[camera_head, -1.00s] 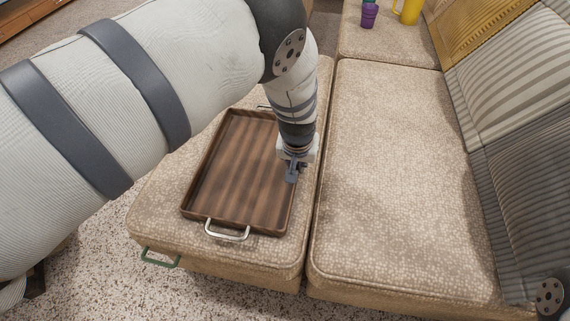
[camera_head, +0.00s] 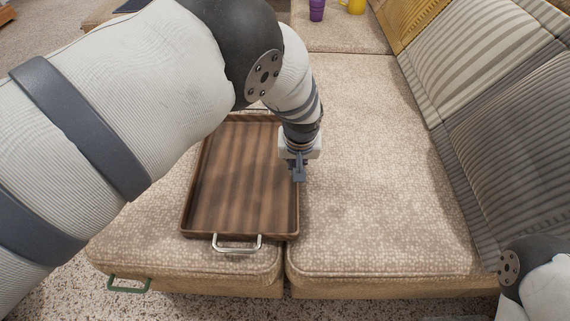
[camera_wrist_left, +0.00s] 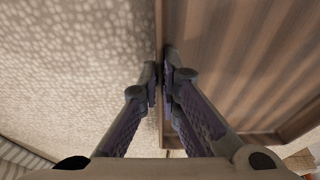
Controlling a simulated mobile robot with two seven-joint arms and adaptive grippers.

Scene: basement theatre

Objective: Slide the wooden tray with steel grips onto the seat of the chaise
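The wooden tray (camera_head: 238,190), dark brown with a low rim, lies mostly on the left beige cushion (camera_head: 140,235). Its right edge reaches slightly across the seam onto the chaise seat (camera_head: 375,190). A steel grip (camera_head: 237,247) shows at its near end; the far end is partly behind my arm. My left gripper (camera_head: 298,178) points down at the tray's right wall. In the left wrist view its fingers (camera_wrist_left: 160,80) are close together, one on each side of the tray wall (camera_wrist_left: 159,30), shut on it. My right gripper is out of view; part of my right arm shows at lower right.
Striped back cushions (camera_head: 500,110) line the right side of the seat. A purple cup (camera_head: 317,10) and a yellow pitcher (camera_head: 355,5) stand on the far section. A green handle (camera_head: 128,284) sticks out at the left cushion's front. The seat right of the tray is clear.

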